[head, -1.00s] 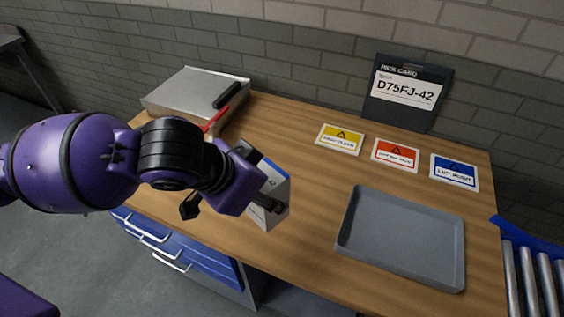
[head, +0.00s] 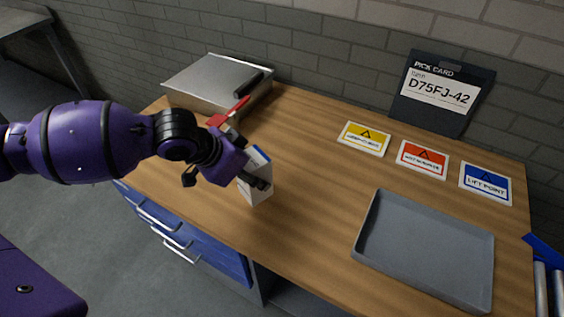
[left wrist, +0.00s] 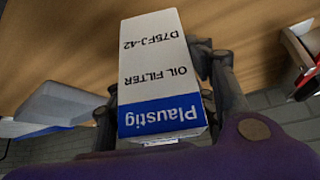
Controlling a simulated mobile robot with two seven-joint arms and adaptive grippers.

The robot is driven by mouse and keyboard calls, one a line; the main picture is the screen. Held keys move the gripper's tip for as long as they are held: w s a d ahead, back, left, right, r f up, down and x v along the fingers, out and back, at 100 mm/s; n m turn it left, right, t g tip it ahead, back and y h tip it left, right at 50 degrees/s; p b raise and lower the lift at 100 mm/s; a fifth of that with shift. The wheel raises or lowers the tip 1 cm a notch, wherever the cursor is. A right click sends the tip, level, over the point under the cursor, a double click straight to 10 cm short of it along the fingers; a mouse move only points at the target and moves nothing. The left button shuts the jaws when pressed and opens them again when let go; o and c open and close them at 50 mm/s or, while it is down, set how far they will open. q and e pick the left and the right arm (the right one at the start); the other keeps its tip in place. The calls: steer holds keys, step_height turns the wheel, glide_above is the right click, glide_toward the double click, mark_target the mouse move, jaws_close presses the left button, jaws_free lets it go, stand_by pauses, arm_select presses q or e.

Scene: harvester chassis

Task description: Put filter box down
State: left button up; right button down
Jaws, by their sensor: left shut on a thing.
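The filter box (head: 258,178) is a white carton with a blue end band. In the left wrist view the filter box (left wrist: 160,75) reads "Plaustig OIL FILTER D75FJ-42", upside down in the picture. My left gripper (head: 252,178) is shut on it, with one dark finger on each side in the left wrist view (left wrist: 165,85). In the head view the box is roughly upright over the left part of the wooden bench (head: 310,170). I cannot tell whether its bottom touches the bench top. My right gripper is not in view.
A grey tray (head: 372,203) lies at the bench's front right. Yellow (head: 364,139), red (head: 423,159) and blue (head: 486,184) label cards lie behind it. A pick card (head: 441,90) reading D75FJ-42 stands at the wall. A metal case (head: 205,82) sits back left. The bench middle is clear.

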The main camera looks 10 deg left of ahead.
arm_select(q)
step_height(320, 180, down, 3)
steer(key=shift+f, duration=0.1)
steer(key=o, duration=1.6)
steer(key=shift+f, duration=0.1)
steer(key=shift+s, duration=0.1)
